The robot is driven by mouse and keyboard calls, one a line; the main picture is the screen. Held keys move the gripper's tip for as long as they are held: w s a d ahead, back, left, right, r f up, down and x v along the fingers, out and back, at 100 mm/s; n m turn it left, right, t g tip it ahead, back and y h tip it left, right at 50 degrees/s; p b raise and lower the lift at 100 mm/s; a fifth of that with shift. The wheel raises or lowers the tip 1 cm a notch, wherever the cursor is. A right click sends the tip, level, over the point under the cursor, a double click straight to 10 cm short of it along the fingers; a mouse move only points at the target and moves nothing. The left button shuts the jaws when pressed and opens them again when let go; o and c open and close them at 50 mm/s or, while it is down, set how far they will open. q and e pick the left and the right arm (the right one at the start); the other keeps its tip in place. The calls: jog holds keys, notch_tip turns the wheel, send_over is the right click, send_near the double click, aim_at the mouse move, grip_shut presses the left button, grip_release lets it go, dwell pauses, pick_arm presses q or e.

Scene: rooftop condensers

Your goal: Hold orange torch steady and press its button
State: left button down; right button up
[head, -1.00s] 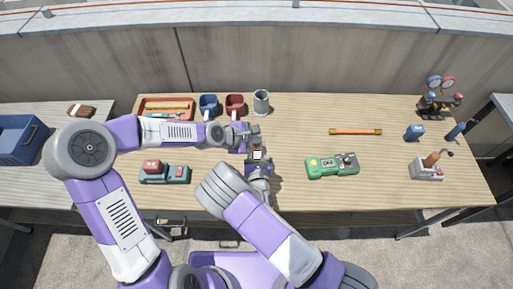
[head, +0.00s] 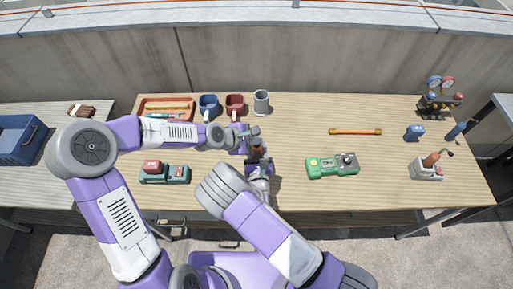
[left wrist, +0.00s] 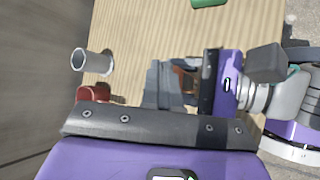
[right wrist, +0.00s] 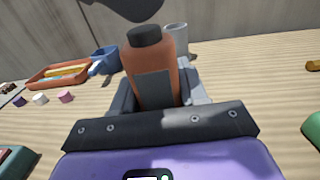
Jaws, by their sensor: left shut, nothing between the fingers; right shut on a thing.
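The orange torch (right wrist: 150,75), with a black cap and a grey panel on its side, stands upright in the right wrist view. My right gripper (head: 258,165) is shut on it, and the torch shows small and dark orange in the head view (head: 257,151). It is partly hidden in the left wrist view. My left gripper (head: 252,133) is shut and empty just beyond the torch; its fingers also show in the left wrist view (left wrist: 163,83). A dark shape crosses above the cap in the right wrist view. I cannot see a button or tell any contact.
A red tray (head: 150,104), a blue mug (head: 208,105), a red mug (head: 235,105) and a grey cup (head: 261,102) stand at the back. A green device (head: 330,166) and an orange stick (head: 356,132) lie to the right. The table between them is clear.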

aim_at(255, 146)
pick_arm(q)
jog(key=shift+r, duration=0.35)
jog(key=shift+r, duration=3)
pick_arm(e)
jog(key=o, duration=1.7)
jog(key=shift+o, duration=0.2)
jog(key=shift+s, duration=0.1)
jog(key=s, duration=0.3)
jog(key=s+p, duration=0.1)
jog(key=s, duration=0.4)
jog(key=shift+s+d, duration=0.3)
jog(key=shift+s, duration=0.1)
pick_arm(q)
jog(key=shift+r, duration=0.75)
